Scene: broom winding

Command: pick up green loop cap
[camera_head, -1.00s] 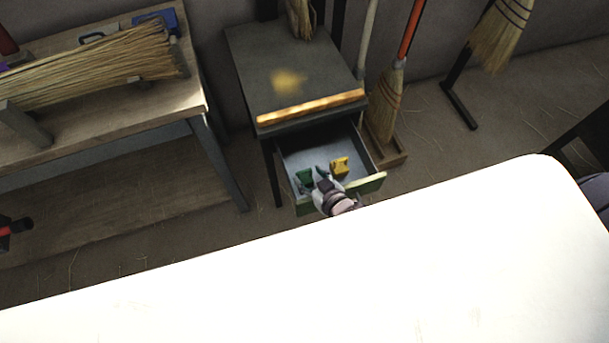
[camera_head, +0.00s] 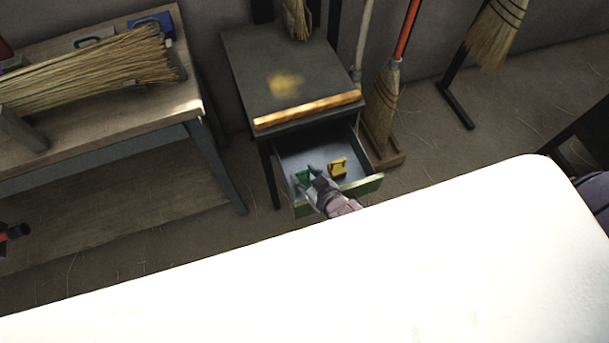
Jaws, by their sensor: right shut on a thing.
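The green loop cap (camera_head: 302,175) is in the left part of the open drawer, partly hidden by my right gripper. My right gripper (camera_head: 306,181) reaches over the drawer's front and is shut on the green cap between its fingers. I cannot tell whether the cap is clear of the drawer floor. A yellow cap (camera_head: 338,168) sits in the drawer just to the right of the gripper. My left gripper is not in view.
The open drawer (camera_head: 360,186) has a green front edge and belongs to a dark cabinet (camera_head: 245,65). A workbench (camera_head: 170,110) with a straw bundle (camera_head: 95,70) stands left. Brooms (camera_head: 385,95) stand right. A large white surface (camera_head: 330,265) fills the foreground.

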